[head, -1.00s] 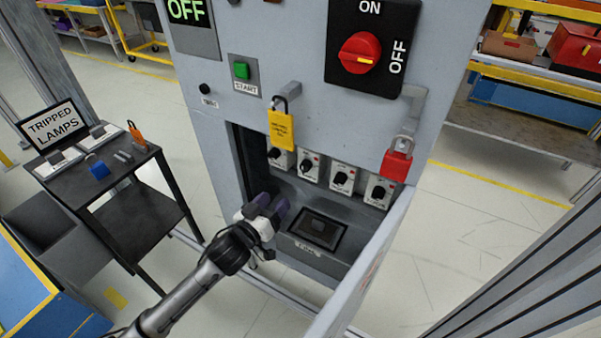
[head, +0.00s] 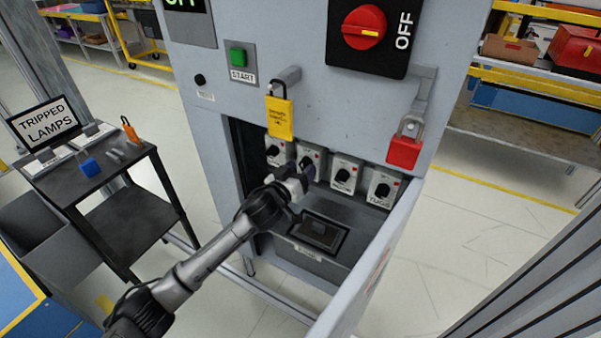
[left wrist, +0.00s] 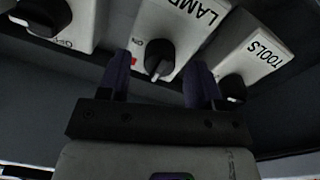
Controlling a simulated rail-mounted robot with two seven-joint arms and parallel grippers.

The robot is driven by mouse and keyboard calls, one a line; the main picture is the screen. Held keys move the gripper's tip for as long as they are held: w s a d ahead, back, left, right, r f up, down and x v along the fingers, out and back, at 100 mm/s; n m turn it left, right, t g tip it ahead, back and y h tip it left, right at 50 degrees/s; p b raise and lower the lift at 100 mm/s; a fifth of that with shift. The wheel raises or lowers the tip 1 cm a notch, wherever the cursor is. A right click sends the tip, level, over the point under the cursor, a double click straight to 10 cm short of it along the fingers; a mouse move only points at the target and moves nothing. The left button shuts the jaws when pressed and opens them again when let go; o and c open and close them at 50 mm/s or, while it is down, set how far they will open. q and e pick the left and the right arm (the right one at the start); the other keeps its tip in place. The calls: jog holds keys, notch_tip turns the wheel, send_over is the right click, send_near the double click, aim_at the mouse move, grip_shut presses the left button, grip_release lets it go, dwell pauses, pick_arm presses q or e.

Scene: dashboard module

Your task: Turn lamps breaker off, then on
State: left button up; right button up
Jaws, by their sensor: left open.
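The lamps breaker (left wrist: 172,25) is a white box with a black rotary knob (left wrist: 160,57), seen in the left wrist view with its label partly cut off. In the head view, my left gripper (head: 306,172) is inside the cabinet opening at the second breaker from the left (head: 312,153), partly covering it. In the wrist view, my left gripper (left wrist: 160,68) is open, with one purple finger on each side of the lamps knob. I cannot tell whether the fingers touch it. My right gripper is out of view.
Neighbouring breakers include the tools breaker (left wrist: 255,45). The open cabinet door (head: 375,260) stands at the right. A cart with a "TRIPPED LAMPS" sign (head: 45,122) is at the left.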

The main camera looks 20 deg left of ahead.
pick_arm(q)
jog(key=shift+w, duration=0.2)
jog(key=c, duration=0.9)
